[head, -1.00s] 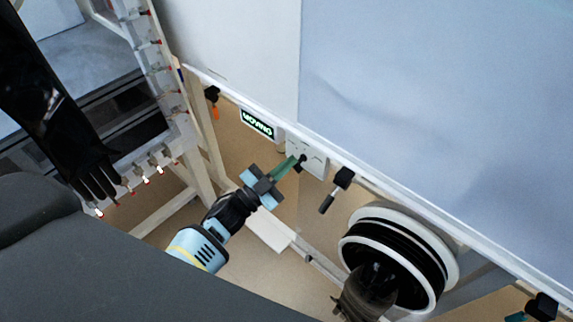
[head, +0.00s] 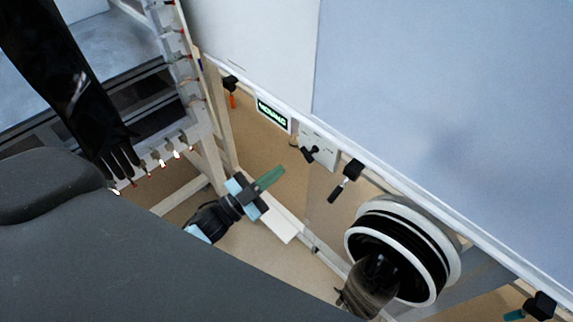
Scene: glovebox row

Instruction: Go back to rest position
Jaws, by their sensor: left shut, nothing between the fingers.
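My left gripper (head: 268,179) is in the lower middle of the head view, with light blue parts and green fingers. Its fingers are together and hold nothing. It points up and right toward a small white box with a black knob (head: 318,148) on the glovebox frame, apart from it. The rest of the left arm goes down behind a dark grey surface. My right gripper does not show.
A round glove port (head: 450,258) with a dark glove (head: 370,286) juts out at the lower right. A small lit display (head: 272,114) and a black clamp handle (head: 346,180) line the frame edge. A black glove (head: 75,90) hangs at the left. Tan floor shows around the gripper.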

